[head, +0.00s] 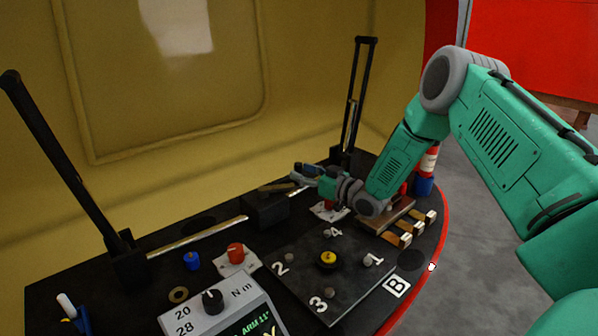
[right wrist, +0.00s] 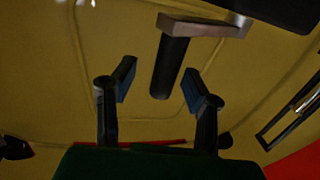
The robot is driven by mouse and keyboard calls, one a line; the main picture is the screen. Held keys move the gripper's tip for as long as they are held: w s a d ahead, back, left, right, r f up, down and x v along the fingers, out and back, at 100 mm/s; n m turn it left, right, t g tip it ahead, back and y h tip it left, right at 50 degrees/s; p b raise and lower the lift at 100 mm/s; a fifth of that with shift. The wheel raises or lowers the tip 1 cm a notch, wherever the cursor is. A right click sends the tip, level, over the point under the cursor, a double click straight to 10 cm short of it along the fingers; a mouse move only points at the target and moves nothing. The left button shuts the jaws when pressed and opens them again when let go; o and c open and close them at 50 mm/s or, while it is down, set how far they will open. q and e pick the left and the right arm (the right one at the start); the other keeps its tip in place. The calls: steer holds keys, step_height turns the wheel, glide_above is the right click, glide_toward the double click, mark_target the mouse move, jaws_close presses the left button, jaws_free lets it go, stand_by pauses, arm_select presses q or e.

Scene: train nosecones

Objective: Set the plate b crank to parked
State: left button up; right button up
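The crank's dark cylindrical handle (right wrist: 170,66) hangs from a grey metal arm (right wrist: 205,25) in the right wrist view. In the head view a grey-brown crank arm (head: 277,187) lies over a black block (head: 265,208) on the shaft. My right gripper (head: 302,171) is beside it, at the right end of that arm. In the right wrist view my right gripper (right wrist: 158,83) is open, one finger on each side of the handle, with gaps at both sides. The black plate marked B (head: 340,290) lies in front. My left gripper is not in view.
A torque display box (head: 215,315), a red knob (head: 235,253) and a blue knob (head: 191,261) stand at front left. Upright black frames (head: 66,170) (head: 352,100) rise from the table. Brass blocks (head: 412,230) and a red-and-blue cylinder (head: 427,170) are at right.

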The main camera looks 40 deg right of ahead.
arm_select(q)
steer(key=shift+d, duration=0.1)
arm_select(e)
steer(key=v, duration=1)
steer(key=shift+d+f, duration=0.2)
steer(key=shift+d, duration=0.2)
